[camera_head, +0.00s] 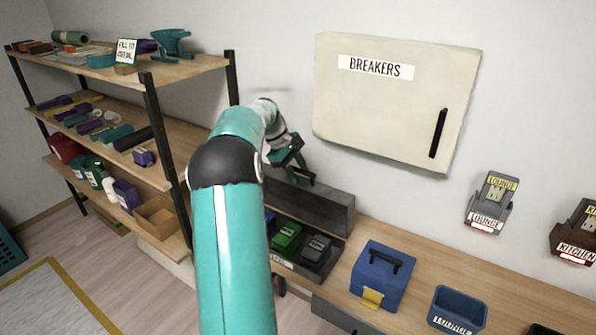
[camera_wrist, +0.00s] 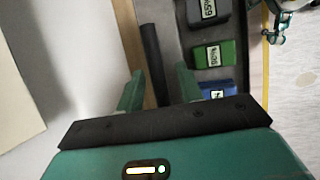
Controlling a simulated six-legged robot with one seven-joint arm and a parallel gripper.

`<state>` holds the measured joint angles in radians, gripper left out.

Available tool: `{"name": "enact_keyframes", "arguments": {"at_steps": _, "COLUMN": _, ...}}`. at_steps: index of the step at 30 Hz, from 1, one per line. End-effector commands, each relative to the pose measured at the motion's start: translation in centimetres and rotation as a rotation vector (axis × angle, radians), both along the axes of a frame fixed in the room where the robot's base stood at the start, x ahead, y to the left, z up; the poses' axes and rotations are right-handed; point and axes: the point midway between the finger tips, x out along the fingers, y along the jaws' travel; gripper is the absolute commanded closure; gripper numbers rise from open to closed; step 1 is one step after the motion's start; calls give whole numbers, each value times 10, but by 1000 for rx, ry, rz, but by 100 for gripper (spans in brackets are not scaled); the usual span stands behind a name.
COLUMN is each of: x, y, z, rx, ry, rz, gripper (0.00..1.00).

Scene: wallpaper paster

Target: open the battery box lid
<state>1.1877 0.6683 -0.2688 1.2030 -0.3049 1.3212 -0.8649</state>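The battery box (camera_head: 285,262) is a dark grey tray on the wooden bench, holding labelled blocks. Its lid appears to be the long dark grey panel (camera_head: 325,207) standing upright along the back, with the contents exposed. In the wrist view the lid shows nearly edge-on as a dark bar (camera_wrist: 150,60), beside the grey box (camera_wrist: 208,28) with its grey, green and blue blocks. My gripper (camera_head: 298,168) is above the lid's left end. In the wrist view my gripper (camera_wrist: 160,88) is open and empty, with the bar in line between its fingers; contact is not visible. My arm hides the box's left part.
A blue case (camera_head: 382,278) with a black handle and a blue bin (camera_head: 457,310) stand to the right on the bench. A cream breaker cabinet (camera_head: 390,110) is on the wall above. A loaded shelf (camera_head: 115,140) stands at left.

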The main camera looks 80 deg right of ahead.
Motion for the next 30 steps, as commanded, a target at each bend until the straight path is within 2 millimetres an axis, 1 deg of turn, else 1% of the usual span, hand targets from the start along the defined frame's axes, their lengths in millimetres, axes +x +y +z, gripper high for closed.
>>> {"name": "enact_keyframes", "arguments": {"at_steps": 7, "x": 0, "y": -2, "z": 0, "rx": 0, "ry": -1, "rz": 0, "gripper": 64}}
{"name": "enact_keyframes", "arguments": {"at_steps": 11, "x": 4, "y": -2, "z": 7, "rx": -2, "ry": -1, "rz": 1, "gripper": 64}}
{"name": "enact_keyframes", "arguments": {"at_steps": 14, "x": 11, "y": -1, "z": 21, "rx": -3, "ry": -2, "rz": 1, "gripper": 64}}
{"name": "enact_keyframes", "arguments": {"at_steps": 17, "x": 20, "y": 0, "z": 39, "rx": -4, "ry": -1, "rz": 1, "gripper": 64}}
{"name": "enact_keyframes", "arguments": {"at_steps": 24, "x": 43, "y": 3, "z": 87, "rx": -4, "ry": -1, "rz": 2, "gripper": 64}}
{"name": "enact_keyframes", "arguments": {"at_steps": 27, "x": 51, "y": 5, "z": 104, "rx": -4, "ry": 0, "rz": 1, "gripper": 64}}
{"name": "enact_keyframes", "arguments": {"at_steps": 30, "x": 57, "y": 5, "z": 115, "rx": -2, "ry": 0, "rz": 1, "gripper": 64}}
